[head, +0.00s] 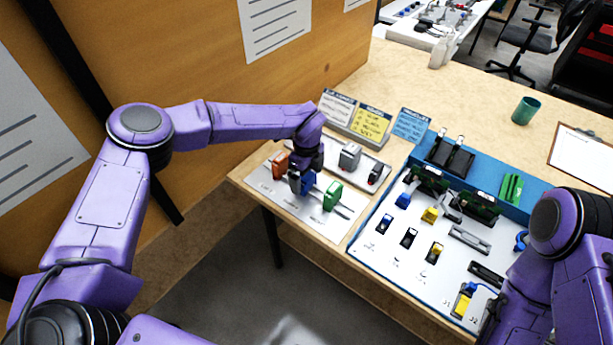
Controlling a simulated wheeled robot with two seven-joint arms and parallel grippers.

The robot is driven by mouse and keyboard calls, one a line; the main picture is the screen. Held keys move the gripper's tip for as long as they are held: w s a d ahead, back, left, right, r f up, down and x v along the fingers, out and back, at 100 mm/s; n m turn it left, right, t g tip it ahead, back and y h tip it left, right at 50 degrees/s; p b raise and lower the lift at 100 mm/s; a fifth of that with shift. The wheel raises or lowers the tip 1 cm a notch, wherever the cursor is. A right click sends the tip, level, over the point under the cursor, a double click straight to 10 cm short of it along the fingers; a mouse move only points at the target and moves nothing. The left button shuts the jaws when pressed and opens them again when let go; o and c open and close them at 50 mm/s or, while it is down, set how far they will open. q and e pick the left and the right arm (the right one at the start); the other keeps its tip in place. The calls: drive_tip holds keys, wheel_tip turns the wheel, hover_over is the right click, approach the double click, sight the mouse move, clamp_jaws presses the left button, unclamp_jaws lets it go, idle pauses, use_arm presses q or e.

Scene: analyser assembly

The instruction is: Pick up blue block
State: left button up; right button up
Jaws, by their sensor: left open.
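Behind the mat stand a grey block (349,156) and label cards (372,124). To the right is a white board (375,262) with a blue back, holding several small coloured parts.

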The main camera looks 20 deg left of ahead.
use_arm(q)
drive_tip(key=shift+f, duration=0.9)
drive_tip(key=c, duration=1.1)
use_arm(e)
drive_tip(key=shift+r, duration=0.35)
use_arm(q)
drive_tip(key=shift+r, duration=0.2)
wheel_tip(320, 180, up, 3)
drive_tip(key=shift+f+b, duration=0.1)
drive_tip(key=shift+b, duration=0.35)
drive_tip(key=s+d+r+b, duration=0.1)
drive_tip(key=s+r, duration=0.2)
drive_tip(key=s, duration=0.1)
drive_tip(key=s+d+r+b, duration=0.1)
drive_tip(key=s+r+b, duration=0.1)
drive_tip(key=s, duration=0.3)
drive_tip(key=s+d+r+b, duration=0.1)
drive_tip(key=s+r, duration=0.3)
drive_tip(key=r, duration=0.1)
drive_tip(key=shift+s+b, duration=0.3)
drive_tip(key=shift+s, duration=0.1)
use_arm(e)
wheel_tip(320, 180, down, 6)
drive_tip(key=shift+s+r, duration=0.1)
drive_tip(key=shift+r, duration=0.15)
